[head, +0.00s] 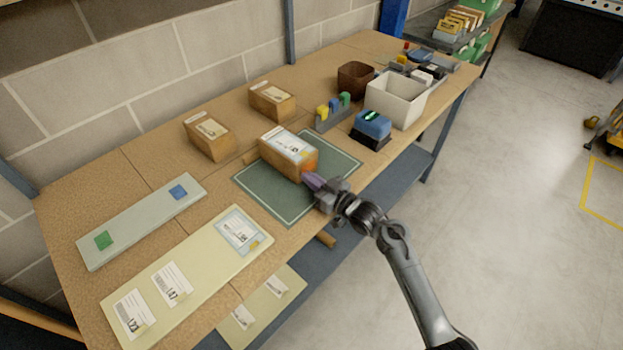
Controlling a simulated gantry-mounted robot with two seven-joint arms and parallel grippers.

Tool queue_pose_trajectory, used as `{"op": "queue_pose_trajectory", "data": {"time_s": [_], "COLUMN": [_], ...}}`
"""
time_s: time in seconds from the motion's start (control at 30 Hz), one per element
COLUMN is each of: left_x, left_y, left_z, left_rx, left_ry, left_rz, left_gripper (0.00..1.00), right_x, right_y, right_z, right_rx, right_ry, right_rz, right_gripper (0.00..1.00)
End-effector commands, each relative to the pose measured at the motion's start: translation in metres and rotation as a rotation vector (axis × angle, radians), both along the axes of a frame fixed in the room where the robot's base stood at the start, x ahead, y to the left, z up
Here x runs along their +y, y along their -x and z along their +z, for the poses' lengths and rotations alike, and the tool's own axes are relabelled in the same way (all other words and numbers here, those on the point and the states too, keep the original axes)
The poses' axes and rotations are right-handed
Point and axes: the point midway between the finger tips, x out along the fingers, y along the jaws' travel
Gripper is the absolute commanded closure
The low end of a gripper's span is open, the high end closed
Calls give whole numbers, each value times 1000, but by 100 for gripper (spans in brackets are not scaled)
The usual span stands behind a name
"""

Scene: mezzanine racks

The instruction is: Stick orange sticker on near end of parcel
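The parcel (279,158) is a brown box with a white label on top, lying on the dark green mat (262,190). Its end towards the right shows an orange patch (309,166), which looks like the orange sticker lying against that face. My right gripper (312,182) is right at the lower part of this end, its purplish fingertips touching or nearly touching the box. The fingertips are too small to tell whether they are open or shut. My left gripper is not in view.
A pale strip (140,220) with a green and a blue square lies at left, beside a cream label board (190,275). Two smaller boxes (209,138) (272,102) stand behind. A blue device (373,124), white bin (396,98) and brown bin (354,79) stand right of the mat.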

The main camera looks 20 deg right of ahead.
Motion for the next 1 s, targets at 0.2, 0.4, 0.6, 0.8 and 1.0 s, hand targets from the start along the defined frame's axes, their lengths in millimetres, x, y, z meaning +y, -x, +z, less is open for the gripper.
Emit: {"op": "queue_pose_trajectory", "data": {"time_s": [0.2, 0.4, 0.6, 0.8, 1.0], "left_x": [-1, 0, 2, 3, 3], "left_y": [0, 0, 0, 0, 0], "left_z": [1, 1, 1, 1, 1], "left_rx": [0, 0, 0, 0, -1], "left_ry": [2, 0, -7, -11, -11], "left_rz": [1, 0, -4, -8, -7], "left_gripper": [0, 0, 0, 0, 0], "right_x": [0, 0, 0, 0, 0], "right_y": [0, 0, 0, 0, 0], "right_z": [0, 0, 0, 0, 0], "right_rx": [1, 1, 0, 0, 0], "right_ry": [0, 0, 0, 0, 0], "right_rz": [0, 0, 0, 0, 0], "right_gripper": [100, 87, 68, 57, 51]}}
